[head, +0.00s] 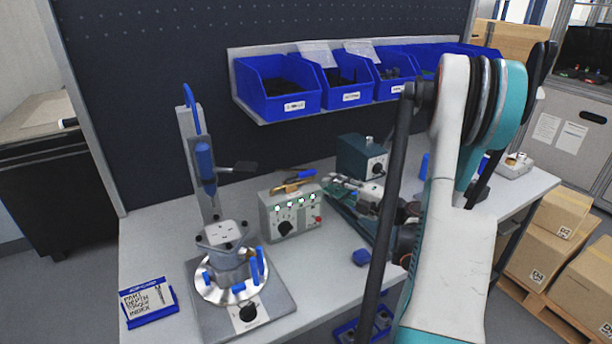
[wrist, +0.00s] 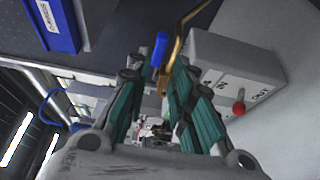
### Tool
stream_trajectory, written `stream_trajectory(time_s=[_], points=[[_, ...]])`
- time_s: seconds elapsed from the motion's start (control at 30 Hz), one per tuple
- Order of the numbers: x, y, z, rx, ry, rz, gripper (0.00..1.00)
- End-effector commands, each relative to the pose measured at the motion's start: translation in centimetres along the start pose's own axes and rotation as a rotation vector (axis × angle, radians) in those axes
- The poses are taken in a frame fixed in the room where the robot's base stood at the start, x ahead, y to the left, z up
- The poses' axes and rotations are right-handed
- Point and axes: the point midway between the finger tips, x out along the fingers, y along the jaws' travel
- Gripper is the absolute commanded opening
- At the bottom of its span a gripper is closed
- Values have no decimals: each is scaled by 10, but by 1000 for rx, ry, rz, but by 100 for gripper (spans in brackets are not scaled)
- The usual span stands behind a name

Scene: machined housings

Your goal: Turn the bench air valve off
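The air valve has a brass body (head: 292,187) and a blue lever handle (head: 303,175). In the head view it is at the top of the grey control box, with the handle slanting up to the right. In the wrist view the blue handle (wrist: 160,48) shows beyond and between my fingertips, with the brass part (wrist: 184,35) to its right. My gripper (wrist: 157,72) is open, its two teal-padded fingers apart with nothing clearly held. In the head view it is partly hidden by my arm, just right of the valve. Contact with the handle cannot be told.
The grey control box (head: 290,214) has a dial, green lights and a red button (wrist: 239,107). A round fixture (head: 232,272) with a housing stands at left front. A teal box (head: 360,157) stands behind. Blue bins (head: 278,88) hang above.

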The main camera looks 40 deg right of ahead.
Motion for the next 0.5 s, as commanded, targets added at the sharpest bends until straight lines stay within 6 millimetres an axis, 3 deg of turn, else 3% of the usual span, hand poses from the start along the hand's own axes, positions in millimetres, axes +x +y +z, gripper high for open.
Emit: stream_trajectory(time_s=[0.3, 0.5], points=[[64, -1, -1, 0, 3, 1, 22], [91, 0, 0, 0, 1, 1, 22]])
